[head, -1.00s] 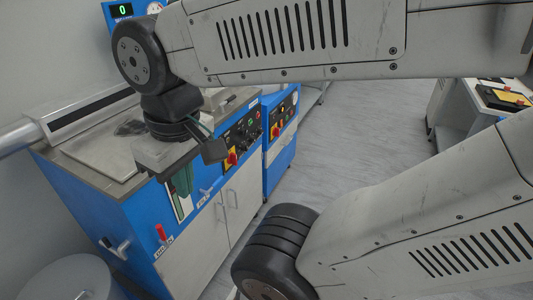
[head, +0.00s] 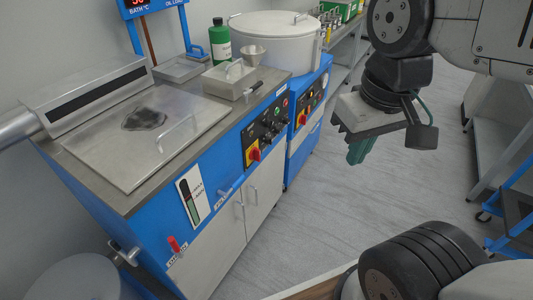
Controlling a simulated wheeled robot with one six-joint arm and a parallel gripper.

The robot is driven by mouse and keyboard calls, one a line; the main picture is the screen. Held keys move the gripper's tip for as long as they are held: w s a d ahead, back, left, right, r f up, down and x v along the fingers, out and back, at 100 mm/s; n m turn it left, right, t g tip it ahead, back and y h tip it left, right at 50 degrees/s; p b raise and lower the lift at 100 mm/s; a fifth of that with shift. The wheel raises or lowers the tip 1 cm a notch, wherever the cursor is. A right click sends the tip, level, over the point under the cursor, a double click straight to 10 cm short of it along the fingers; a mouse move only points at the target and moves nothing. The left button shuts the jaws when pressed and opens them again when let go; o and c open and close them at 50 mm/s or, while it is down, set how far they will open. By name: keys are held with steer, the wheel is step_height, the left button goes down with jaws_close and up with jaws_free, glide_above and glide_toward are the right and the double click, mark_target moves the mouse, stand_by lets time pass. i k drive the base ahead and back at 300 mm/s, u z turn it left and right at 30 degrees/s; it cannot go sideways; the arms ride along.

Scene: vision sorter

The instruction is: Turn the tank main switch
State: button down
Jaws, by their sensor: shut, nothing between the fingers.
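The blue tank (head: 115,222) stands at the left, with a grey metal top. Its dark control panel (head: 266,128) is on the front face. A red rotary switch on a yellow plate (head: 253,155) sits at the panel's lower left; its exact handle angle is too small to tell. My gripper (head: 357,152), with green fingers pointing down, is to the right of the panel in the picture and apart from it. Its fingers are together with nothing between them.
A second blue unit (head: 306,128) carries a similar red and yellow switch (head: 302,119) and a large white pot (head: 277,42). A green bottle (head: 220,42) stands on the tank top. A red-handled valve (head: 175,245) juts from the tank's front. Grey floor is clear in front.

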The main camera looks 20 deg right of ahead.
mark_target(255, 153)
steer(key=u, duration=0.25)
steer(key=i, duration=0.15)
steer(key=u, duration=2.6)
steer(key=i, duration=0.65)
steer(key=z, duration=2.85)
